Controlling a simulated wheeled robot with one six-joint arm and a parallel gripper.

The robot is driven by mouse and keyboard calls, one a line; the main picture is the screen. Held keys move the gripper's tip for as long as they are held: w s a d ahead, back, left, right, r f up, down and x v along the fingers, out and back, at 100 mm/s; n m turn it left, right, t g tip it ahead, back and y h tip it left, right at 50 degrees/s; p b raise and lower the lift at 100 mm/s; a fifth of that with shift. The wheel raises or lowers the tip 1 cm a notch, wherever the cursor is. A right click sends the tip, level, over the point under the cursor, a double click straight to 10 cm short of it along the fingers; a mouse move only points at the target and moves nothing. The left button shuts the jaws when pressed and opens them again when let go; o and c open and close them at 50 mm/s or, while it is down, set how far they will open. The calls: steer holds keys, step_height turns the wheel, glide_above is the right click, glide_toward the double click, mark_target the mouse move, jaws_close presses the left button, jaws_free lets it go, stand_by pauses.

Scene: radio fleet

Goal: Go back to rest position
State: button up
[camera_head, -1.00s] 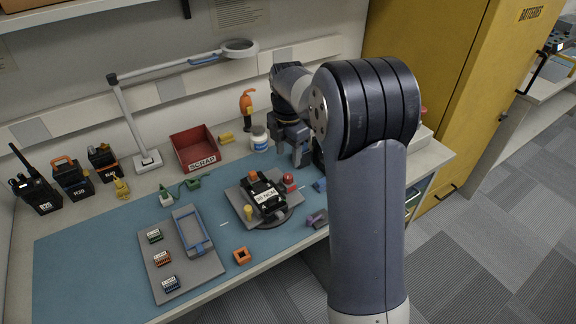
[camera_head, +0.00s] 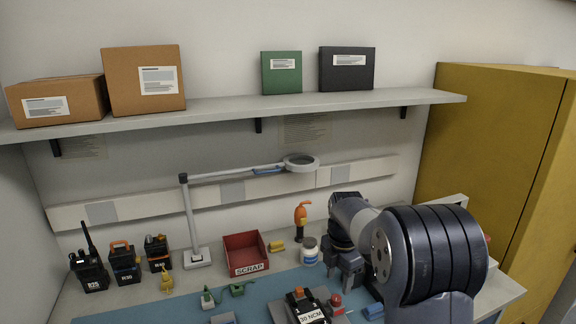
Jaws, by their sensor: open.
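My gripper (camera_head: 347,284) points down over the right part of the workbench, just right of the white jar and behind the black unit. Its jaws are open, and nothing shows between them. My arm reaches in from the lower right and hides part of the bench there. The black unit labelled 30 NCM (camera_head: 310,310) sits on a grey plate at the bottom edge of the view, partly cut off. A red knob (camera_head: 336,300) stands beside it, close to my gripper.
A red SCRAP bin (camera_head: 245,254), a white jar (camera_head: 310,251) and an orange-handled tool (camera_head: 300,221) stand behind. Several radios (camera_head: 124,264) stand at left. A magnifier lamp (camera_head: 190,220) rises mid-bench. A shelf (camera_head: 230,112) with boxes is above; a yellow cabinet (camera_head: 490,150) is right.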

mark_target(336, 298)
step_height(336, 298, down, 6)
steer(key=shift+f, duration=0.15)
steer(key=shift+m, duration=0.3)
